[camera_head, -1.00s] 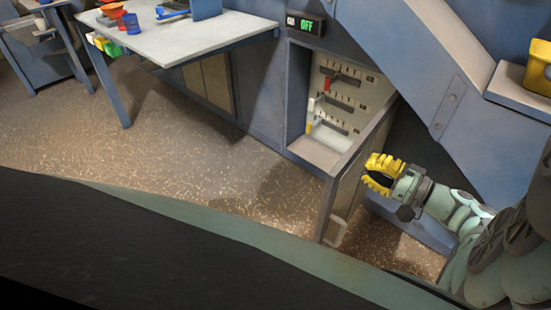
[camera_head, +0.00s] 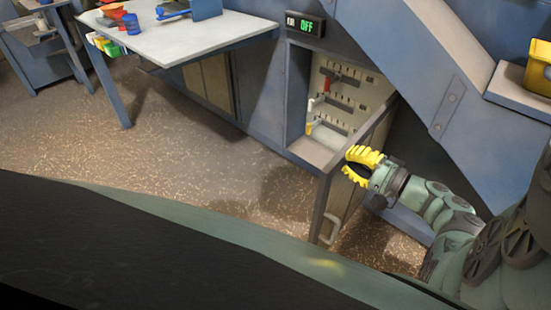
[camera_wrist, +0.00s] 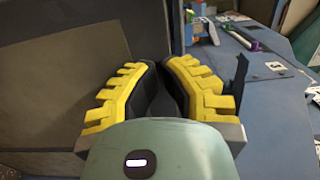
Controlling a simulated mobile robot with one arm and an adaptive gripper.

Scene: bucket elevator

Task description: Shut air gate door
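The air gate door (camera_head: 344,190) stands swung open from the right side of a wall cabinet (camera_head: 343,98) with rows of slots and levers inside. A pale handle (camera_head: 330,228) sits low near the door's free edge. My gripper (camera_head: 352,165), with yellow-padded fingers, is at the door's outer right side, close to its upper part. In the wrist view the fingers (camera_wrist: 160,75) look parted and hold nothing visible. A dark grey panel (camera_wrist: 55,60) fills the left there, probably the door. I cannot tell whether the gripper touches the door.
An OFF display (camera_head: 306,25) is mounted above the cabinet. A table (camera_head: 190,38) with cups stands at the left. The floor (camera_head: 190,150) before the cabinet is clear.

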